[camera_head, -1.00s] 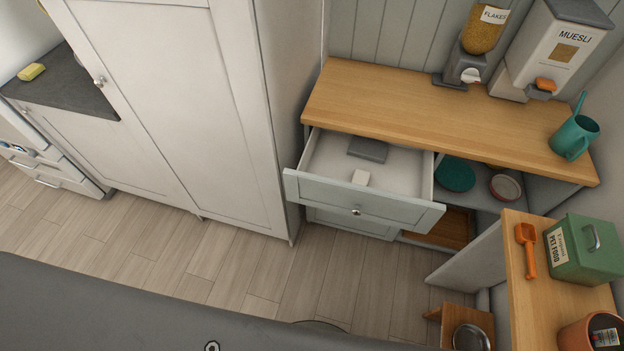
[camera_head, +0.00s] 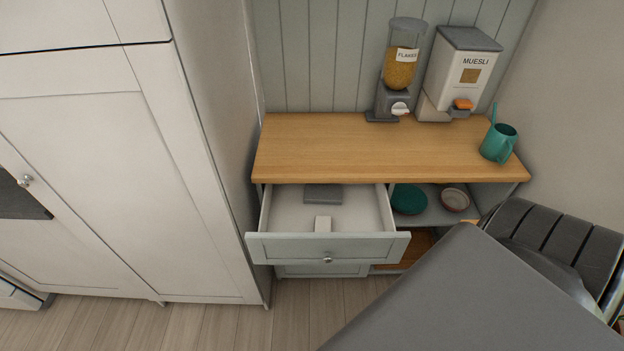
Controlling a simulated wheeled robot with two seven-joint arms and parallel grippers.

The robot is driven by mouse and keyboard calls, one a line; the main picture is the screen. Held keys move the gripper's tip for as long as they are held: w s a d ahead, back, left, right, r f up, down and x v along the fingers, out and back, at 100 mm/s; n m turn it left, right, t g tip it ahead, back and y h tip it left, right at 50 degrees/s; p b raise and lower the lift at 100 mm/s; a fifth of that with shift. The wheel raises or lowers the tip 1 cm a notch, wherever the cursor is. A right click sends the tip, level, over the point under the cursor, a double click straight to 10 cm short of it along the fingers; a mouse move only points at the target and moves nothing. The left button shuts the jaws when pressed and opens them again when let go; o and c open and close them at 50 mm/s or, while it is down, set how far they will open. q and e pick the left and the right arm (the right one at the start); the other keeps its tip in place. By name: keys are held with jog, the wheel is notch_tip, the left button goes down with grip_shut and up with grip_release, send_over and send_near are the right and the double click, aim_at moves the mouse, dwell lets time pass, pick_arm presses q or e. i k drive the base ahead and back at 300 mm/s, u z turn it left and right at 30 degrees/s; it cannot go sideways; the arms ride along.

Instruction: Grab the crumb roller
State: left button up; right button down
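An open drawer (camera_head: 267,248) sticks out from the left part of the wooden-topped unit. Inside lie a flat grey item (camera_head: 323,194) at the back and a small whitish block (camera_head: 323,224) near the front. I cannot tell whether either is the crumb roller, and I make out no clear roller elsewhere. The drawer's front panel hides the floor of the drawer right behind it. Neither of my grippers is in view.
A flakes dispenser (camera_head: 401,68), a muesli dispenser (camera_head: 463,75) and a teal watering can (camera_head: 498,143) stand on the wooden top (camera_head: 350,150). A teal bowl (camera_head: 409,199) and a reddish dish (camera_head: 454,200) sit on the shelf. A tall cupboard (camera_head: 100,170) stands close left of the drawer.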

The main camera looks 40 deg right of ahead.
aim_at(322, 224)
jog(key=i, duration=0.8)
jog(key=z, duration=2.15)
